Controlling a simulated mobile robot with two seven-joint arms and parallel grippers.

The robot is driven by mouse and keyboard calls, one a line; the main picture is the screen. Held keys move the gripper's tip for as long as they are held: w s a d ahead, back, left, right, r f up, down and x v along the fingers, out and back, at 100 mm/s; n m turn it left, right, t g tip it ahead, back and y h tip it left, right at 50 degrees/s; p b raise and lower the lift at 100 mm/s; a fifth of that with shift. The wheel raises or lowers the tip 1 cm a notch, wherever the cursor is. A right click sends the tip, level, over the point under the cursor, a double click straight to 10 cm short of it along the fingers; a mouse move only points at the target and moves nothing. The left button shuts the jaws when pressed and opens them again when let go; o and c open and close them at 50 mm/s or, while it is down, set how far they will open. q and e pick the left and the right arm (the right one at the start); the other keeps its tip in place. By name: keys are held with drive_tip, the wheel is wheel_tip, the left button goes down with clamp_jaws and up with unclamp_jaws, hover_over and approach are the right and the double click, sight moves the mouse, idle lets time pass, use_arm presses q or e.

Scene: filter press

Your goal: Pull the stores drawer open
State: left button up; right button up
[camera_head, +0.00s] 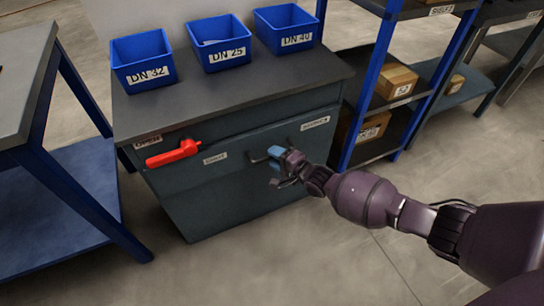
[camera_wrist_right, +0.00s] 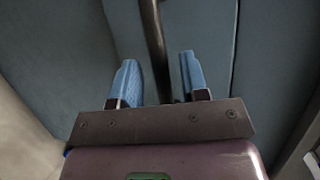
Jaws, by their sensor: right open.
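A dark grey cabinet (camera_head: 210,195) stands with its front towards me, and its front seems closed. A dark bar handle (camera_head: 259,159) on its front is partly hidden by my right gripper (camera_head: 275,155). In the right wrist view the bar (camera_wrist_right: 154,40) runs between the two blue fingers of my right gripper (camera_wrist_right: 158,62). The fingers are open, with a gap to the bar on each side. The small labels on the front are too blurred to read, so I cannot tell which one marks the stores drawer. My left gripper is not in view.
A red lever (camera_head: 173,154) sticks out on the cabinet front, left of the handle. Blue bins (camera_head: 143,60) stand on the cabinet top. A blue-framed bench (camera_head: 75,200) is at left, shelving with cardboard boxes (camera_head: 396,82) at right. The floor (camera_head: 270,260) in front is clear.

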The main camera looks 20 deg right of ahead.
drive_tip(key=shift+w+a, duration=0.3)
drive_tip(key=shift+w, duration=0.25)
drive_tip(key=shift+c, duration=0.3)
clamp_jaws()
